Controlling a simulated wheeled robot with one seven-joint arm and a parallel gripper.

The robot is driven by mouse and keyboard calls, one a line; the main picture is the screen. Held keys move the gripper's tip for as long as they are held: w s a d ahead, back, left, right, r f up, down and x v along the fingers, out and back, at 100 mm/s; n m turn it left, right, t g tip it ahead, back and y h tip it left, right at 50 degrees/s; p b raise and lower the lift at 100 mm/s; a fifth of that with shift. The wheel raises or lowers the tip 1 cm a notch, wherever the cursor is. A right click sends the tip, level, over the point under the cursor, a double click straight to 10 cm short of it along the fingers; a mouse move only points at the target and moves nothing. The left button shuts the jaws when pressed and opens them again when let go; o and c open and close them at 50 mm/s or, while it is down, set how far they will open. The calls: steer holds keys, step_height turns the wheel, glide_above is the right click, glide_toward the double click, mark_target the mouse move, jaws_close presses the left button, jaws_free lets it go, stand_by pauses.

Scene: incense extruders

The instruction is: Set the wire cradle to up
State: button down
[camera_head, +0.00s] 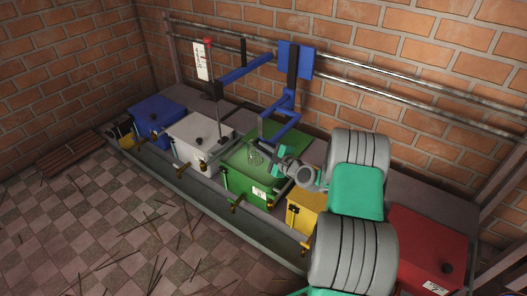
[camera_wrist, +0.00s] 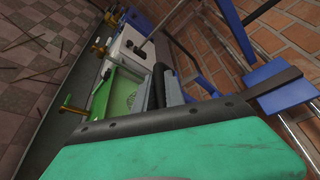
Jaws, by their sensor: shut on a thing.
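The wire cradle (camera_head: 254,154) is a small mesh basket at the green box (camera_head: 242,178) in the head view. The green box also shows in the wrist view (camera_wrist: 102,100), with mesh in its opening. My gripper (camera_head: 281,163) is close beside the cradle on its right, at the end of my arm coming from the right. It appears shut on the cradle's near side. The exact contact is hidden by my gripper and is too small to make out. In the wrist view my own green casing hides the lower part.
A white box (camera_head: 199,137) and blue box (camera_head: 157,115) stand left; yellow (camera_head: 303,213) and red (camera_head: 425,243) boxes stand right. A trough (camera_head: 190,190) runs along the front.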

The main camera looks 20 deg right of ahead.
step_height(320, 180, up, 6)
steer(key=p, duration=0.2)
steer(key=shift+a+f+p, duration=0.1)
steer(key=shift+f+p, duration=0.05)
steer(key=shift+p, duration=0.25)
steer(key=shift+f, duration=0.2)
steer(key=c, duration=1.4)
jaws_free()
steer(key=p+v, duration=0.1)
steer(key=v, duration=0.7)
steer(key=shift+p, duration=0.35)
steer(key=shift+w, duration=0.1)
